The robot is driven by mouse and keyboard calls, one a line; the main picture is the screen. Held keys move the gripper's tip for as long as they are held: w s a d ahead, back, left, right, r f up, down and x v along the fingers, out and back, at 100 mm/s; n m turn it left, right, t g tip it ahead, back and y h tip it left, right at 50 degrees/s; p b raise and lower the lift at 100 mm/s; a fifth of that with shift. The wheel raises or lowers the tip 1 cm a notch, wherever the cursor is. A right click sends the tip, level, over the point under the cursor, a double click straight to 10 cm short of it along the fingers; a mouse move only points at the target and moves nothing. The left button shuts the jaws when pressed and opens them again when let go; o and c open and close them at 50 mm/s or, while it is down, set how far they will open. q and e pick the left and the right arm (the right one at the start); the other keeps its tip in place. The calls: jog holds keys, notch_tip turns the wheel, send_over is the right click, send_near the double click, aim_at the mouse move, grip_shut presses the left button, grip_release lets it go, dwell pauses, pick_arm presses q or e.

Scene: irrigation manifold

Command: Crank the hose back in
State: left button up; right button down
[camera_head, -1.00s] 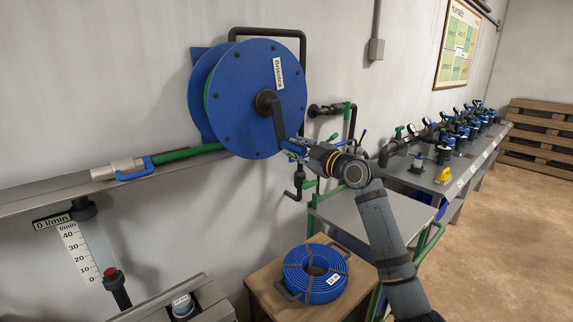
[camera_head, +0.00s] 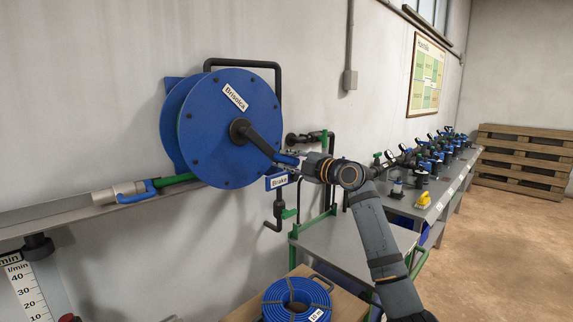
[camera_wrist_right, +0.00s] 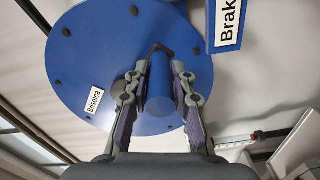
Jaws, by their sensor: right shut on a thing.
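The blue hose reel (camera_head: 215,135) hangs on the wall, with a black crank arm (camera_head: 258,140) running from its hub down to the right. My right gripper (camera_head: 292,160) is shut on the blue crank handle (camera_head: 287,159) at the arm's outer end. In the right wrist view the handle (camera_wrist_right: 160,92) stands between the two fingers of my right gripper (camera_wrist_right: 160,88), in front of the reel disc (camera_wrist_right: 90,60). The green hose (camera_head: 175,180) leaves the reel at lower left and ends in a grey and blue nozzle (camera_head: 128,192) on the ledge. My left gripper is not in view.
A "Brake" sign (camera_head: 278,182) and pipes with a tap hang just right of the reel. A grey cart (camera_head: 350,248) stands below my right arm. A coiled blue hose (camera_head: 297,300) lies on a wooden table. A bench with valves (camera_head: 430,195) runs along the wall.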

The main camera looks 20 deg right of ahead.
jog(key=shift+d+r, duration=0.1)
jog(key=shift+r, duration=0.2)
jog(key=c, duration=1.1)
grip_release()
jog(key=shift+f, duration=0.1)
jog(key=shift+c, duration=0.2)
jog(key=shift+s+d+f, duration=0.1)
jog(key=shift+s+d, duration=0.1)
jog(key=shift+s, duration=0.15)
jog(key=v, duration=1.1)
jog(key=shift+s, duration=0.15)
jog(key=shift+a, duration=0.1)
